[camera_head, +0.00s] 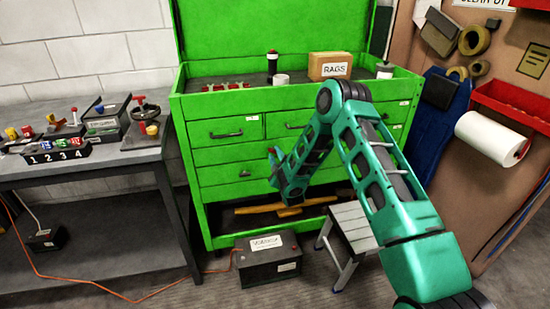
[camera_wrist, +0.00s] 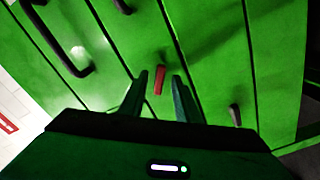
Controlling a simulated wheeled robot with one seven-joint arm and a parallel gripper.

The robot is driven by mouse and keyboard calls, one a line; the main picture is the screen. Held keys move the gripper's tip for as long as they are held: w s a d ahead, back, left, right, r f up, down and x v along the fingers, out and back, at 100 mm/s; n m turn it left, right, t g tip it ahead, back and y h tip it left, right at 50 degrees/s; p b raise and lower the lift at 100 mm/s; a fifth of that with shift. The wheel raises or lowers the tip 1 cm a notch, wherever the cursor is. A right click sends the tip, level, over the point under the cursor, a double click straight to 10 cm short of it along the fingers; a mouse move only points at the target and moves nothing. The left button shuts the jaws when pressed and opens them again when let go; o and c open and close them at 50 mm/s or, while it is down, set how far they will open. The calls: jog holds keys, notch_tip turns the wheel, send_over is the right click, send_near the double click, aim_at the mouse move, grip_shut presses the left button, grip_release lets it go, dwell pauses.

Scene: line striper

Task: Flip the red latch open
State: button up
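The red latch (camera_wrist: 159,80) is a small red bar on the green cabinet front (camera_head: 225,160), close to a seam between drawers. In the wrist view it shows between the two fingers of my gripper (camera_wrist: 160,76), which are apart with a gap on each side of the latch. I cannot tell how deep the fingertips reach around it. In the head view my gripper (camera_head: 275,164) is close to the drawer fronts, and my arm hides part of the cabinet.
Dark drawer handles (camera_wrist: 78,62) stick out near the gripper. A black battery box (camera_head: 267,258) and a step stool (camera_head: 350,230) stand on the floor before the cabinet. A workbench (camera_head: 85,170) with small devices is at left. An orange cord (camera_head: 110,293) crosses the floor.

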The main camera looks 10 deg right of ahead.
jog(key=shift+w, duration=0.1)
grip_shut()
jog(key=shift+m, duration=0.3)
jog(key=m, duration=0.5)
jog(key=shift+f, duration=0.15)
jog(key=m, duration=0.5)
jog(key=shift+m, duration=0.3)
jog(key=shift+f, duration=0.1)
dwell(0.3)
